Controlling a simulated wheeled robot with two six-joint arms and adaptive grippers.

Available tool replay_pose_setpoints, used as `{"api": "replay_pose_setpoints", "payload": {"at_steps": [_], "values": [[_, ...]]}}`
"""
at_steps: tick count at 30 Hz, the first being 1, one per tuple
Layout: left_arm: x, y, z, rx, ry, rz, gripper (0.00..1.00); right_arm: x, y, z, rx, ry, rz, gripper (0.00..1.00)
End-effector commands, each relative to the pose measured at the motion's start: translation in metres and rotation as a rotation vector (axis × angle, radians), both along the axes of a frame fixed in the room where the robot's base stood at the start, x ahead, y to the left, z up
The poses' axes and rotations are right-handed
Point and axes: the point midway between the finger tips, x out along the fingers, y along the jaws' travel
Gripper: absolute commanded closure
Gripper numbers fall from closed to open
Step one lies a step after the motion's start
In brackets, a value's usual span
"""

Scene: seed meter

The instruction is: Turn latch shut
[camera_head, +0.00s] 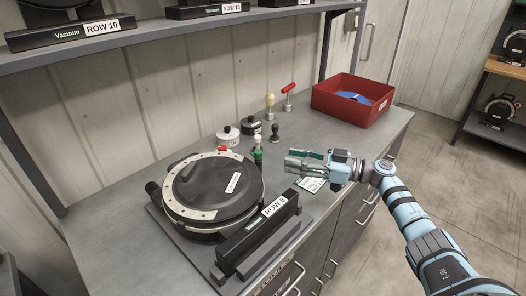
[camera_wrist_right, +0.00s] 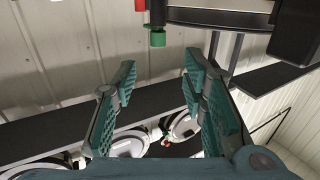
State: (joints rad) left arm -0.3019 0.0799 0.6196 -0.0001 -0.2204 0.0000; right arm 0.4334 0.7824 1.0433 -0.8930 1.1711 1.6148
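The seed meter (camera_head: 236,201) lies on the grey bench, a round black housing with a pale rim and a white label on its dark lid. A small red part (camera_head: 222,149) shows at its far edge; I cannot tell whether this is the latch, nor its position. My right gripper (camera_head: 294,161) is right of the meter, over the bench and apart from it. In the right wrist view the gripper (camera_wrist_right: 160,74) has its fingers well apart with nothing between them. A green-ended part (camera_wrist_right: 157,38) with red beside it shows beyond the fingers. My left gripper is out of view.
A black ROW 8 bar (camera_head: 258,235) stands in front of the meter. A green bottle (camera_head: 258,156), pale-lidded pot (camera_head: 228,137), black pot (camera_head: 251,126) and handled tools stand behind. A red bin (camera_head: 345,105) is at the back right. A shelf (camera_head: 160,34) hangs above.

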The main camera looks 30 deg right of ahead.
Motion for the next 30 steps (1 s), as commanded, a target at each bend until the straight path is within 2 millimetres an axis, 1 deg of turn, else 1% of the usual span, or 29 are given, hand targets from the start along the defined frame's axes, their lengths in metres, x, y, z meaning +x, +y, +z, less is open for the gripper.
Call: {"api": "replay_pose_setpoints", "payload": {"at_steps": [1,3,6,9,12,15,22,23,27,30], "values": [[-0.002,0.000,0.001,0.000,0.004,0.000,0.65,0.010,0.011,0.003,0.004,-0.006,0.001,0.61],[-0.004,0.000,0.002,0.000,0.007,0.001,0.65,0.024,0.026,0.003,0.005,-0.005,0.002,0.61],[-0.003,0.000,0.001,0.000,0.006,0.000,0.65,0.041,0.043,0.002,0.003,-0.004,0.001,0.61],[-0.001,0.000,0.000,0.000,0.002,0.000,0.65,0.053,0.055,0.001,0.003,-0.003,0.000,0.61],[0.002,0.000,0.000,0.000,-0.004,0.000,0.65,0.060,0.063,0.001,0.002,-0.002,0.000,0.61],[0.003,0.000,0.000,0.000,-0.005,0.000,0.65,0.063,0.066,0.001,-0.001,-0.002,-0.001,0.61],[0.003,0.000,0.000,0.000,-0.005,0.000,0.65,0.064,0.067,0.001,0.000,-0.001,0.000,0.61],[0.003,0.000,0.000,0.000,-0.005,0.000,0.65,0.064,0.067,0.001,-0.001,-0.002,0.000,0.64],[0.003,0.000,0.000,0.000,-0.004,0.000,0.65,0.064,0.067,0.001,-0.001,-0.002,0.000,0.87],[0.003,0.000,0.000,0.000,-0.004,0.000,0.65,0.064,0.067,0.001,-0.001,-0.002,0.000,1.00]]}}
